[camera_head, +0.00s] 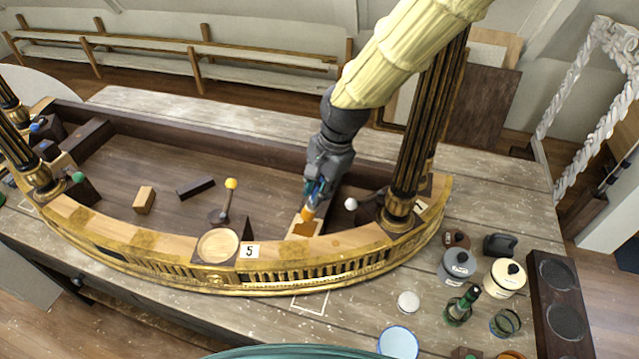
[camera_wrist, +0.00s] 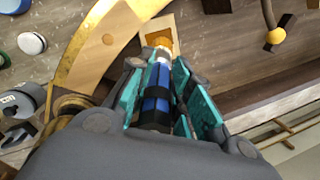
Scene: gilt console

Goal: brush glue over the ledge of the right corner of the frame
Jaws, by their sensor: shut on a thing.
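My gripper (camera_head: 318,185) is shut on a brush (camera_head: 307,213) with a blue and black handle. In the wrist view my gripper (camera_wrist: 160,95) has the brush handle (camera_wrist: 156,100) between its teal pads. The orange bristles point down at a light wood block (camera_head: 303,229) just inside the curved front rail; whether they touch it I cannot tell. The gilt console frame (camera_head: 330,266) lies on the table. Its right corner (camera_head: 432,208) carries a dark fluted column (camera_head: 420,130). The ledge at that corner is partly hidden by the column and shadow.
A white-tipped rod (camera_head: 351,203) stands between my gripper and the right column. A yellow-tipped rod (camera_head: 230,186) and round wood disc (camera_head: 217,246) are left. A grey pot (camera_head: 457,266), cream pot (camera_head: 506,279) and green bottle (camera_head: 461,305) crowd the front right. The frame's middle floor is mostly open.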

